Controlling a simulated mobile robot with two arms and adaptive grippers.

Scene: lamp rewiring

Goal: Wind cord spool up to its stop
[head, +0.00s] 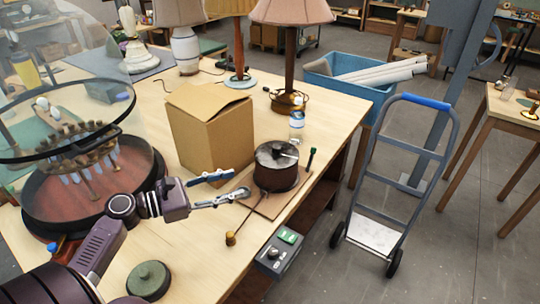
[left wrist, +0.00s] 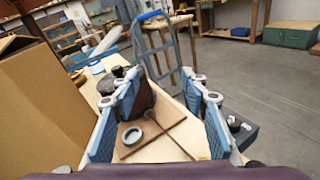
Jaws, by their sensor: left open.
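The cord spool (head: 276,172) is a dark brown drum with a grey top and a small handle. It sits on a wooden board (head: 268,205) near the table's right edge. A thin cord runs from it to a small wooden end piece (head: 232,238) toward the front. My left gripper (head: 236,183) is open just left of the spool, apart from it in the head view. In the left wrist view the brown spool (left wrist: 142,104) shows partly behind the left finger, and a grey ring (left wrist: 132,136) lies on the board. My right gripper is not in view.
A cardboard box (head: 208,130) stands behind the gripper. A glass-domed round dish (head: 75,205) is at left. A bottle (head: 296,125) and lamps stand behind the spool. A control box (head: 280,250) with a green button is at the front edge. A hand truck (head: 385,200) stands right.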

